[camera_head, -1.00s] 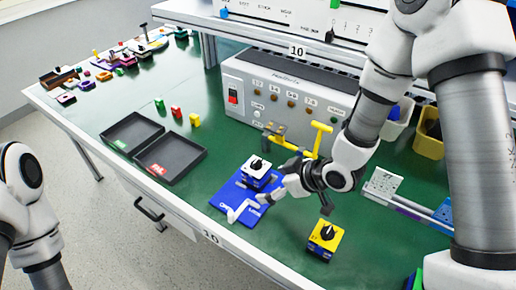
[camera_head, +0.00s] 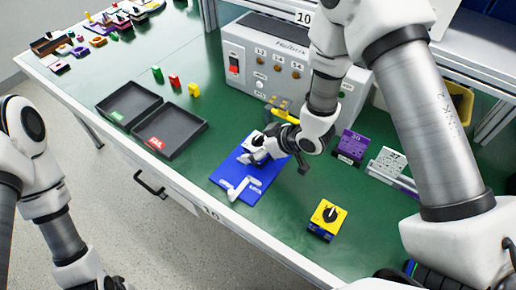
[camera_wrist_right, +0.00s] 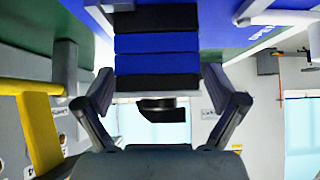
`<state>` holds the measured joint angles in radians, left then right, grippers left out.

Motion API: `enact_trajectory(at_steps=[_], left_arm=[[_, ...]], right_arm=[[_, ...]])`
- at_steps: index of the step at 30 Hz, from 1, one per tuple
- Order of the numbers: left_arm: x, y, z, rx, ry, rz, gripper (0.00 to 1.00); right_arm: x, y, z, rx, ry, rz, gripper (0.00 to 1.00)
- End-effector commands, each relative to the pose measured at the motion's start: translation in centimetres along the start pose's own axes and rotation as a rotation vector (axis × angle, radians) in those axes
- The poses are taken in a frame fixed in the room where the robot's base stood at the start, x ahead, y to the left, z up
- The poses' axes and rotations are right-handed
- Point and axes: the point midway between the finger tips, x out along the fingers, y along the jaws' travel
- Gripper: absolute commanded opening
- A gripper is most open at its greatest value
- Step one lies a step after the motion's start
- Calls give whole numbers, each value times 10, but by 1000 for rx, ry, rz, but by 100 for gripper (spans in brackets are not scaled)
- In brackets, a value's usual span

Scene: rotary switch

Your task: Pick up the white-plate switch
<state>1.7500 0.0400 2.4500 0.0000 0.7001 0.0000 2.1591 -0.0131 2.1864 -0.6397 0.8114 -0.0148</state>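The white-plate switch (camera_head: 256,141) is on the blue mat (camera_head: 226,172), partly hidden by my right gripper (camera_head: 268,154). The right wrist view shows its black and blue layered body (camera_wrist_right: 157,62) and dark knob (camera_wrist_right: 162,111) between my right fingers (camera_wrist_right: 160,82). The fingers are at both sides of the body, very near or touching; I cannot tell whether they press on it. The switch appears still down at the mat. My left gripper (camera_head: 100,283) is only partly in view at the bottom left, away from the table's objects.
A yellow-plate switch (camera_head: 327,215) stands to the right, near the front edge. A grey control box (camera_head: 285,70) is behind. Two black trays (camera_head: 170,132) are at left. A purple block (camera_head: 351,145) stands right of the gripper.

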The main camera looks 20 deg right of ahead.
Motion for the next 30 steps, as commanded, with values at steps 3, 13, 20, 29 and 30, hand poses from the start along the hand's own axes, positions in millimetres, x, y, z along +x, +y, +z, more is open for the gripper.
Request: enact_trajectory(at_steps=[3,13,20,29,30], left_arm=[[0,0,0,0,0,0,0],[0,0,0,0,0,0,0],[2,0,0,0,0,0,0],[11,0,0,0,0,0,0],[13,0,0,0,0,0,0]], right_arm=[[0,0,0,0,0,0,46],[0,0,1,0,-2,0,24],[-7,0,-7,-1,1,0,24],[-34,-17,-15,-1,-3,-2,24],[-38,-24,-11,-1,-4,-1,24]])
